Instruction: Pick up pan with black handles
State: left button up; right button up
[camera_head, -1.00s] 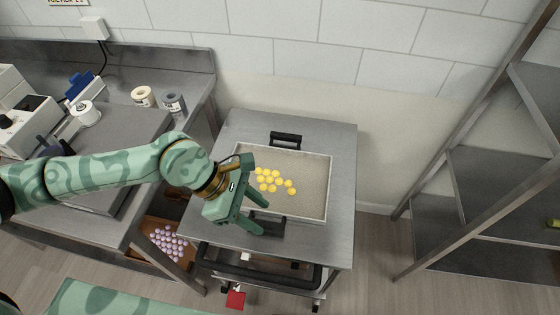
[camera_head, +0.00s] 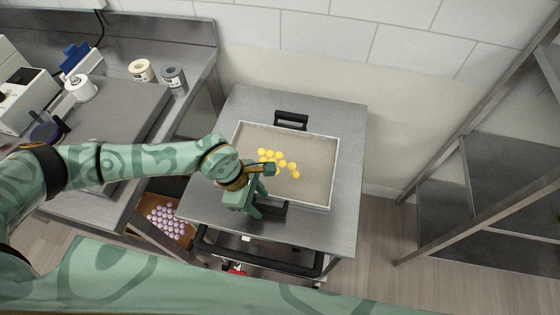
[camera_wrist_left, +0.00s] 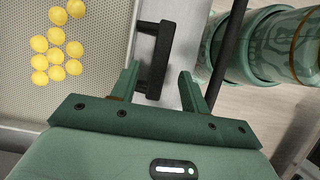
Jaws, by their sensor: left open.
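The pan (camera_head: 310,140) is a shallow rectangular tray with a light, perforated-looking floor, lying on the steel cart. Its far black handle (camera_head: 291,118) is clear. Its near black handle (camera_head: 272,208) is partly behind my left gripper (camera_head: 262,207). Several yellow gummies (camera_head: 279,161) lie in the pan. In the left wrist view, the near handle (camera_wrist_left: 155,58) lies between and just beyond the fingers of my left gripper (camera_wrist_left: 160,85), which is open. The pan floor (camera_wrist_left: 100,50) and gummies (camera_wrist_left: 56,55) show at the left there. My right gripper is not in view.
The cart top (camera_head: 345,120) has bare steel around the pan, and a black push rail (camera_head: 255,262) runs along its near side. A steel counter with two small tubs (camera_head: 141,70) stands left. A lower tray holds several lilac gummies (camera_head: 167,221). A metal shelf (camera_head: 480,200) stands right.

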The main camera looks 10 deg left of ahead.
aim_at(264, 207)
pick_arm(q)
jog(key=x, duration=0.3)
jog(key=shift+f+b, duration=0.1)
jog(key=shift+b, duration=0.2)
jog(key=shift+d+f, duration=0.1)
jog(key=shift+f, duration=0.2)
grip_shut()
jog(key=shift+w+r, duration=0.1)
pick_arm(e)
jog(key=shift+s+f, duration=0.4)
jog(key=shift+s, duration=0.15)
